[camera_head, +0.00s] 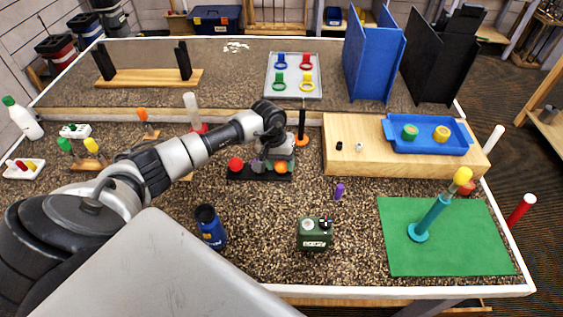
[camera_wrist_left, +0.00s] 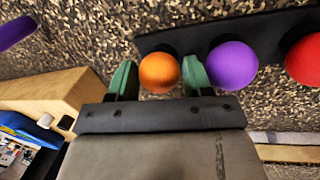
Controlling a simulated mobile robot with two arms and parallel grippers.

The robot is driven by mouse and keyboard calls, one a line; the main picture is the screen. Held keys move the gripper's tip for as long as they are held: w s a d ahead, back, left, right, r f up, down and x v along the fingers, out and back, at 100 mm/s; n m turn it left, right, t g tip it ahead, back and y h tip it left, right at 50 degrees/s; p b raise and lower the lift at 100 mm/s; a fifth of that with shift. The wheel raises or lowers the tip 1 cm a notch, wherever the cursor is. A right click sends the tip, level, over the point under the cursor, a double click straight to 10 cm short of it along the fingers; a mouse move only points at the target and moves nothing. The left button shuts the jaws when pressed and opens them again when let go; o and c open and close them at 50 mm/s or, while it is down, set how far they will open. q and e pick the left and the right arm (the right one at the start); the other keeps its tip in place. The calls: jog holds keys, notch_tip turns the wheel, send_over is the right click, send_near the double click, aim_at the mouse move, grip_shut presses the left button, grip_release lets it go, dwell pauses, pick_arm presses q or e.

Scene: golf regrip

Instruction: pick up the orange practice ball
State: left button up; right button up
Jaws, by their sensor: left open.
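The orange practice ball (camera_head: 281,168) sits at the right end of a dark rack (camera_head: 245,177) on the speckled table. It also shows in the left wrist view (camera_wrist_left: 158,72). My left gripper (camera_head: 273,162) is open over that end of the rack. In the left wrist view its two green fingers (camera_wrist_left: 159,82) stand on either side of the orange ball, with the ball between them. I cannot tell if they touch it. A purple ball (camera_wrist_left: 232,65) sits beside the orange one, close to one finger. A red ball (camera_head: 235,164) is at the rack's other end.
A wooden platform (camera_head: 345,130) with a blue tray (camera_head: 427,149) stands right of the gripper. An orange-based black post (camera_head: 301,130) stands just behind. A blue cup (camera_head: 210,228), a green box (camera_head: 313,236) and a small purple piece (camera_head: 339,191) are in front. Speckled table between them is clear.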

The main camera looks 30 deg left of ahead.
pick_arm(q)
jog(key=shift+f, duration=0.1)
jog(key=c, duration=0.5)
jog(key=shift+w, duration=0.1)
jog(key=shift+c, duration=0.2)
